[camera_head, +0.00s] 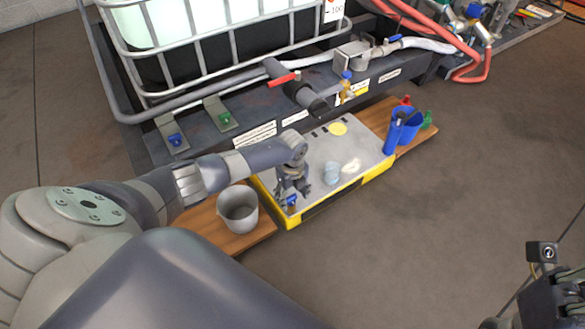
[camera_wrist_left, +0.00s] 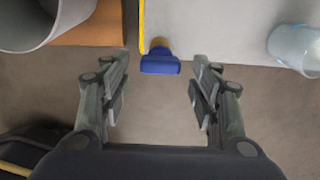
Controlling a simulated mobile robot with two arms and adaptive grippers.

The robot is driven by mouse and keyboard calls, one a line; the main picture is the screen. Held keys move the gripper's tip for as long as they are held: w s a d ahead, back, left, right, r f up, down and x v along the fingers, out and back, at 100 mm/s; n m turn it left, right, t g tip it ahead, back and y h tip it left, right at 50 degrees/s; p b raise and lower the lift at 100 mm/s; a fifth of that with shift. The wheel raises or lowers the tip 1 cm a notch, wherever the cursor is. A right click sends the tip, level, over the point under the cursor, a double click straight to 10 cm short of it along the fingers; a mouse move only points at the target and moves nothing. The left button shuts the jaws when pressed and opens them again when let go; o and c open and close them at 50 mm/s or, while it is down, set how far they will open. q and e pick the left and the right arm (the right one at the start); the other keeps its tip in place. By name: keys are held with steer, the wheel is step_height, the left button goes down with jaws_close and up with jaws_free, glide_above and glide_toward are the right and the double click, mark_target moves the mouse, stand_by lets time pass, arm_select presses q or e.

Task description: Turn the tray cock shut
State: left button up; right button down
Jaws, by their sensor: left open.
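The tray (camera_head: 325,165) is grey with yellow sides and lies on wooden boards. Its cock has a blue handle (camera_head: 291,200) at the near left corner, partly hidden by my gripper in the head view. In the left wrist view the blue cock handle (camera_wrist_left: 160,66) sits on a brass-coloured body at the tray's edge, its long side roughly parallel to that edge. My left gripper (camera_head: 292,192) is open and empty, and its fingers (camera_wrist_left: 160,92) lie on either side of the handle's line, apart from it. My right gripper (camera_head: 550,300) shows only partly at the lower right; its fingers are unclear.
A grey pot (camera_head: 238,208) stands on the board left of the tray. A bluish cup (camera_head: 332,174) stands on the tray. A blue container (camera_head: 403,130) stands at the right end. Behind is a dark frame with a red-handled valve (camera_head: 283,79) and a caged tank. Floor in front is clear.

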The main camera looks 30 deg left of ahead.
mark_target(293, 199)
arm_select(q)
step_height(293, 199, up, 10)
stand_by(0.3)
stand_by(0.4)
